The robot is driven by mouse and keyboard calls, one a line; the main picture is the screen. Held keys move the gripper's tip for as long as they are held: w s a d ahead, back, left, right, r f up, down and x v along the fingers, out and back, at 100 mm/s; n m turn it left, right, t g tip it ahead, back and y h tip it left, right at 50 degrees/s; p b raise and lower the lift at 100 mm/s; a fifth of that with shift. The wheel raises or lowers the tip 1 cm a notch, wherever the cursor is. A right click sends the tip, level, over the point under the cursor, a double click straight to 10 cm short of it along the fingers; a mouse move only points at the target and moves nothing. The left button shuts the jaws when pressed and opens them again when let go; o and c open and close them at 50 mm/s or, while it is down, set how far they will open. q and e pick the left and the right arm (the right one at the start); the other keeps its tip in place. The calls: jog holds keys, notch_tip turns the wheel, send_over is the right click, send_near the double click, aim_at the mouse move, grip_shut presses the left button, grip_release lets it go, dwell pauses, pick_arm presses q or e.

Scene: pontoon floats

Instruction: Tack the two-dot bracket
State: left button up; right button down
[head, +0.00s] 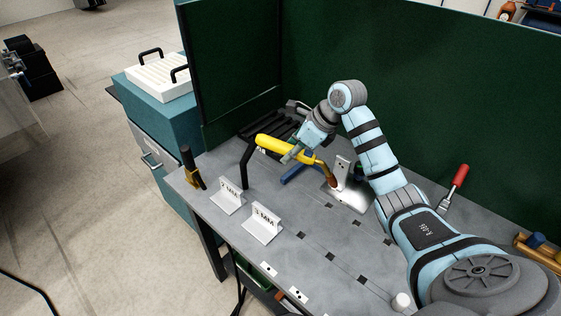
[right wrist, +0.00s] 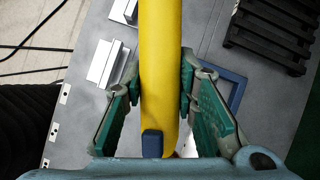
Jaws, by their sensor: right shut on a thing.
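My right gripper (head: 300,148) is shut on the yellow handle of a welding torch (head: 272,143). The handle also shows between both fingers (right wrist: 163,80) in the right wrist view. The torch's copper-coloured nozzle (head: 331,177) points down beside a grey upright bracket (head: 342,168) with dark dots, standing on a shiny metal plate (head: 350,199). I cannot tell whether the nozzle touches it, or count its dots surely. Two pale, marked T-shaped brackets stand towards the front left, one left (head: 228,198) and one right (head: 264,224). My left gripper is not in view.
A blue square frame (head: 295,174) lies beside the plate. A black slatted rack (head: 262,126) is behind the torch. A black-and-yellow tool (head: 191,168) stands at the left edge, a red-handled tool (head: 456,178) at right. Dark green screens (head: 420,60) close off the back.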

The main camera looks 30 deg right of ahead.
pick_arm(q)
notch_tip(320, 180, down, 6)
jog(key=b, duration=0.5)
jog(key=shift+b, duration=0.4)
pick_arm(e)
notch_tip(320, 180, down, 8)
jog(key=w+d+n+t, duration=0.1)
jog(key=n, duration=0.2)
jog(key=shift+w+d+r+t+y, duration=0.2)
jog(key=shift+d+t+y, duration=0.1)
jog(key=shift+d+t, duration=0.1)
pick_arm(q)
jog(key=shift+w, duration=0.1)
pick_arm(e)
jog(key=shift+a, duration=0.1)
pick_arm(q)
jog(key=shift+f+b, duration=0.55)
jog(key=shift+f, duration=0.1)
pick_arm(e)
jog(key=shift+w+d+f, duration=0.1)
jog(key=shift+d+f, duration=0.3)
jog(key=shift+f, duration=0.05)
dwell(1.1)
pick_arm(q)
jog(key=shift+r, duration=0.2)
pick_arm(e)
jog(key=shift+a+r, duration=0.1)
jog(key=shift+r, duration=0.05)
jog(key=shift+r, duration=0.1)
